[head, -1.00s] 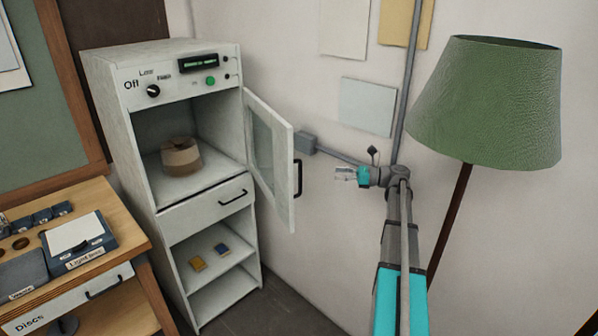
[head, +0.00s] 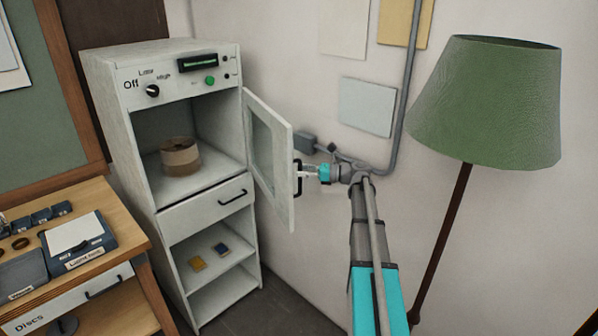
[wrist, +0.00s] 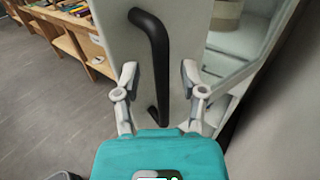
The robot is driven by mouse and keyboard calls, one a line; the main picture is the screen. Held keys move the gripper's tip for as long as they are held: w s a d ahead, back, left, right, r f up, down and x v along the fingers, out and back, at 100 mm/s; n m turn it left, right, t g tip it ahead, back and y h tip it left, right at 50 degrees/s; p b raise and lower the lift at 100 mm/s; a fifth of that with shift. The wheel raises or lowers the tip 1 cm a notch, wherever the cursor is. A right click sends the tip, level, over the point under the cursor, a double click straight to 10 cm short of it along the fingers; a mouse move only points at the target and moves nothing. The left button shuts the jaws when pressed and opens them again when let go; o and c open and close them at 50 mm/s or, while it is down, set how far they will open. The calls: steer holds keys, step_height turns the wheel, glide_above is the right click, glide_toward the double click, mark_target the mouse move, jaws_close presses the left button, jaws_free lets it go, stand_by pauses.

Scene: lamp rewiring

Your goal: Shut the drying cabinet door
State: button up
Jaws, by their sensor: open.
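The drying cabinet (head: 120,130) is white and stands left of centre in the head view. Its door (head: 268,158), with a glass pane, hangs wide open to the right. The black bar handle (head: 298,178) is on the door's free edge; it also shows large in the wrist view (wrist: 157,55). My gripper (head: 308,173) is at the handle, coming from the right. In the wrist view my gripper (wrist: 160,80) is open, with one finger on each side of the handle's line. I cannot tell whether the fingers touch it.
A brown and cream round object (head: 180,157) sits inside the cabinet's upper compartment. A floor lamp with a green shade (head: 487,105) stands to the right. A wooden bench (head: 118,207) is at the left. The wall with grey conduit (head: 398,110) is behind my arm.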

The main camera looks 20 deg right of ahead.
steer(key=shift+w+a, duration=0.3)
steer(key=shift+a, duration=0.1)
steer(key=shift+c, duration=0.2)
jaws_close()
steer(key=shift+a, duration=0.2)
steer(key=shift+d, duration=0.1)
